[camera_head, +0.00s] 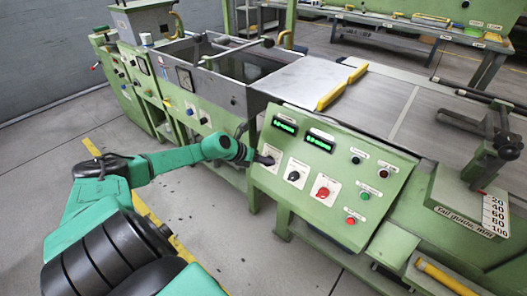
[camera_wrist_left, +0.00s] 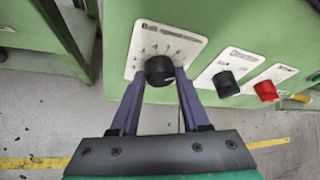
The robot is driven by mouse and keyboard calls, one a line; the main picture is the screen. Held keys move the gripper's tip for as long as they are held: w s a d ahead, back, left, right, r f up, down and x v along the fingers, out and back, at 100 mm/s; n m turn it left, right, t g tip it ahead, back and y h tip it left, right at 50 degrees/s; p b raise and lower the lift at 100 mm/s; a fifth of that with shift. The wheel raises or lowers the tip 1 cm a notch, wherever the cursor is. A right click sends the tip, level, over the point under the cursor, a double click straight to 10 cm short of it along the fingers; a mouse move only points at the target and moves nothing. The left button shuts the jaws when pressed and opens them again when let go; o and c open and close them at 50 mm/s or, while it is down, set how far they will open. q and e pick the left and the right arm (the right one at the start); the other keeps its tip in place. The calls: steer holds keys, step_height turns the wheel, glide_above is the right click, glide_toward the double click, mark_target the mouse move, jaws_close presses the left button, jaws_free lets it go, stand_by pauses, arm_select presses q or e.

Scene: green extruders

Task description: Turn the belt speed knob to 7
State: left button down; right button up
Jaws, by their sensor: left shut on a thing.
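The leftmost black knob (camera_wrist_left: 159,70) sits on a white dial plate (camera_wrist_left: 166,46) on the green control panel (camera_head: 330,205). My left gripper (camera_head: 262,159) reaches this knob from the left. In the left wrist view, the gripper's two fingers (camera_wrist_left: 160,78) are on either side of the knob, and it is shut on it. The dial's numbers and label are too small to read, so I cannot tell the knob's setting. In the head view the gripper partly hides the knob. My right gripper is not in view.
Another black knob (camera_head: 294,175) and a red knob (camera_head: 323,191) are to the right on the same panel. Two green-lit displays (camera_head: 285,125) are above, with small buttons (camera_head: 364,196) at the right. Grey floor lies open in front of the machine.

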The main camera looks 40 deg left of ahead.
arm_select(q)
steer(key=shift+c, duration=1.9)
jaws_free()
steer(key=p+v, duration=1.2)
steer(key=v, duration=0.2)
steer(key=shift+r, duration=0.15)
steer(key=shift+s, duration=0.15)
